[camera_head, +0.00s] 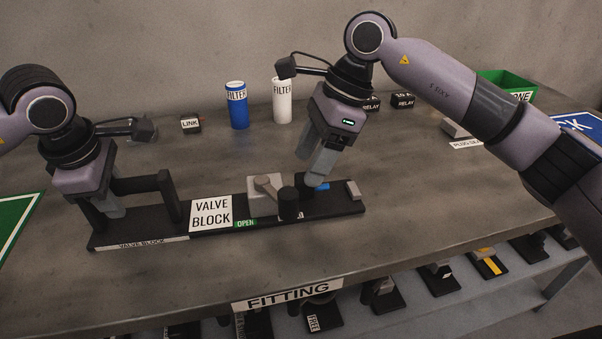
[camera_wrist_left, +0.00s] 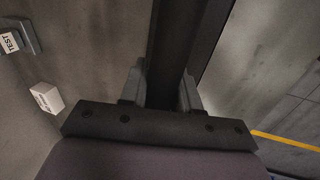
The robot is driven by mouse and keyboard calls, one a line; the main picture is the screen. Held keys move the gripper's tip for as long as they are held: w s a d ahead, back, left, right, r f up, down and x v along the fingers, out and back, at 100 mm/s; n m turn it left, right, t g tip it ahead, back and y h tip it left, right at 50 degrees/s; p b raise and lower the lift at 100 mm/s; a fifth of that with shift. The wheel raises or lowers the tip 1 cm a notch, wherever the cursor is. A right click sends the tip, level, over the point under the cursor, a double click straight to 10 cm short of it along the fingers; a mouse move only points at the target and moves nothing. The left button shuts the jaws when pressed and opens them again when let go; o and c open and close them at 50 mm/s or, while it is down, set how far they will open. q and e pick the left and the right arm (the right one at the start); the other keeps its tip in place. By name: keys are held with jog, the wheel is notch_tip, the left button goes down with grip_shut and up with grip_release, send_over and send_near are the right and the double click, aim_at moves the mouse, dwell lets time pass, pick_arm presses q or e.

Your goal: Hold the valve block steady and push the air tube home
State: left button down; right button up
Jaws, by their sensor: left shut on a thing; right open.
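The valve block (camera_head: 275,222) is a long dark base on the bench with a white VALVE BLOCK plate, a grey lever, a black knob and a green OPEN label. A dark handle (camera_head: 140,185) stands on its left end. My left gripper (camera_head: 112,208) is shut on this handle; its fingers (camera_wrist_left: 160,95) close around a dark bar in the left wrist view. My right gripper (camera_head: 316,180) is open, just above the right part of the block. A short blue piece (camera_head: 322,187), apparently the air tube, shows beside its fingertips; the fingers partly hide it, and contact is unclear.
A blue filter (camera_head: 237,106), a white filter (camera_head: 282,102) and a LINK block (camera_head: 190,124) stand behind. RELAY blocks (camera_head: 402,101) and a green bin (camera_head: 507,84) are at the back right. The bench's front edge carries a FITTING label (camera_head: 287,295); bench right of the block is clear.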

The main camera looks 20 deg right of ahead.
pick_arm(q)
jog(key=shift+s+f, duration=0.15)
jog(key=shift+f, duration=0.2)
pick_arm(e)
jog(key=v, duration=0.7)
jog(key=shift+r, duration=0.1)
pick_arm(q)
jog(key=c, duration=0.7)
grip_release()
jog(key=shift+c, duration=0.2)
jog(key=shift+r, duration=0.1)
jog(key=shift+r, duration=0.2)
